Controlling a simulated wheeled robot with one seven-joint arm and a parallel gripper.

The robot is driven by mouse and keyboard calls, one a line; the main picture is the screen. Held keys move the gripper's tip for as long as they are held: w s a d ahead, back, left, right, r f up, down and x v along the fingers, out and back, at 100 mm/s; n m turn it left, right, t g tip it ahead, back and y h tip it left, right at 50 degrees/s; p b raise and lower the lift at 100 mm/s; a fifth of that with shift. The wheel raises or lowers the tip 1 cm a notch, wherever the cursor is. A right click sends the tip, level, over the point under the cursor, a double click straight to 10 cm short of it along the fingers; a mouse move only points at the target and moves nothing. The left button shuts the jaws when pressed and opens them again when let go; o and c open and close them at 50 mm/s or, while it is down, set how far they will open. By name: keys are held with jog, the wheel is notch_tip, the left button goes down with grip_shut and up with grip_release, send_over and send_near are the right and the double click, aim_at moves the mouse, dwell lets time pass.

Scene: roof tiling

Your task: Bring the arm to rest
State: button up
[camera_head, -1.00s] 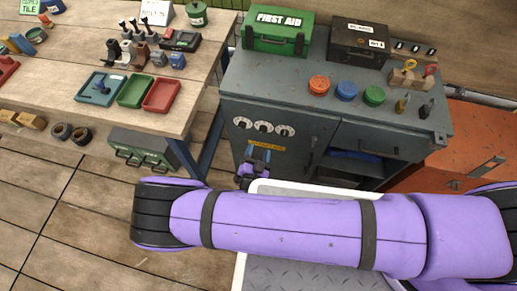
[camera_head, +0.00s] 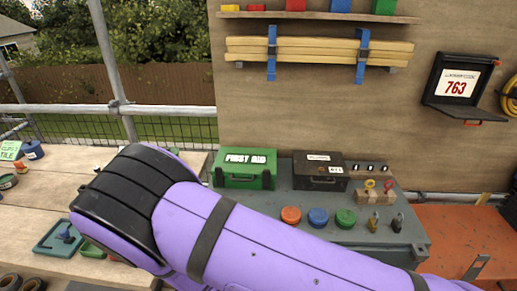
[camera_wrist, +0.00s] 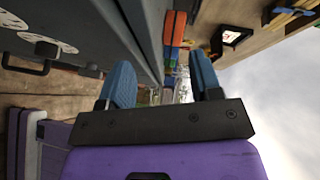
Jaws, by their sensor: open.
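My gripper (camera_wrist: 163,88) shows in the wrist view with its two blue fingers apart and nothing between them. It is beside the grey cabinet (camera_wrist: 85,25), whose front with white dials (camera_wrist: 40,38) shows at the upper left. In the head view my purple arm crosses the lower middle, in front of the cabinet (camera_head: 385,230). The gripper itself is out of the head view.
A green first aid box (camera_head: 243,169), a black case (camera_head: 319,171) and red (camera_head: 291,215), blue (camera_head: 318,217) and green (camera_head: 346,218) round pieces stand on the cabinet. A wooden bench (camera_head: 40,205) is left. An orange surface (camera_head: 465,235) is right.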

jog(key=w+d+r+m+g+y, duration=0.1)
jog(key=d+r+m+g, duration=0.3)
jog(key=d+r+m, duration=0.45)
jog(key=d+r+m+g+y, duration=0.1)
jog(key=d+r+m+g, duration=0.35)
jog(key=r+m, duration=0.55)
jog(key=w+d+r+m+g, duration=0.1)
jog(key=d+r+m+g, duration=0.2)
jog(key=d+r+m, duration=0.65)
jog(key=s+d+r+m+t+y, duration=0.2)
jog(key=s+d+r+m+y, duration=0.2)
jog(key=s+r+m, duration=0.5)
jog(key=s+d+r+m+t+y, duration=0.2)
jog(key=s+d+r+m, duration=0.4)
jog(key=s+r+m, duration=0.3)
jog(key=s+m+y, duration=0.1)
jog(key=m, duration=0.2)
jog(key=shift+s+d+y, duration=0.3)
jog(key=shift+d+y, duration=0.1)
